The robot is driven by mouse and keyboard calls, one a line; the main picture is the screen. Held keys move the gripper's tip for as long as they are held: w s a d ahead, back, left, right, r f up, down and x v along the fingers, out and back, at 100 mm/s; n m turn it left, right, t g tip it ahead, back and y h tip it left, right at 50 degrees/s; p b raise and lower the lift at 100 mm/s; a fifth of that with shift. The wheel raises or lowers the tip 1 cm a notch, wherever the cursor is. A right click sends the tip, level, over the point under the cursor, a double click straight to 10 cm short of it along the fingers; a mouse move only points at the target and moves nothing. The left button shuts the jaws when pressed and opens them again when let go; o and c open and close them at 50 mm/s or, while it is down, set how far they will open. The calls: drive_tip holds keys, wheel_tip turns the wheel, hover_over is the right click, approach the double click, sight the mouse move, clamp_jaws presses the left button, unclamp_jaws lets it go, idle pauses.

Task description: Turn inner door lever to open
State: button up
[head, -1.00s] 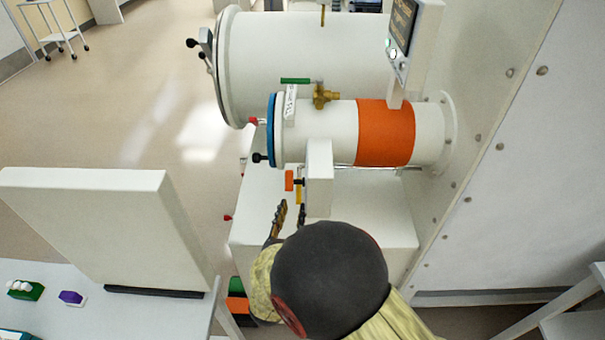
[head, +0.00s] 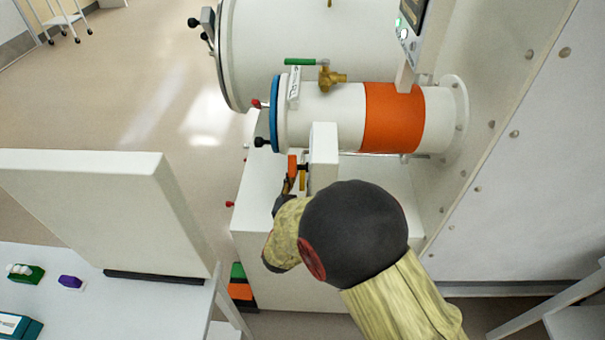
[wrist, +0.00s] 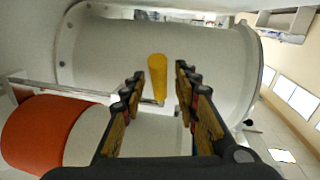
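A yellow lever (wrist: 158,75) stands between my open fingers in the wrist view, with a gap on both sides. My gripper (wrist: 160,85) is open and empty around the lever. In the head view my gripper (head: 287,188) is close to the orange block and lever, and my arm hides part of it. I cannot tell from these frames which lever is the inner door's.
The small white antechamber (head: 330,105) has an orange band (head: 392,117) and a green-handled valve (head: 300,61). A larger cylinder (head: 285,45) lies behind it. A white panel (head: 85,200) stands on a bench at left.

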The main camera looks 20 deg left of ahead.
drive_tip(key=shift+c, duration=0.5)
clamp_jaws()
idle(0.3)
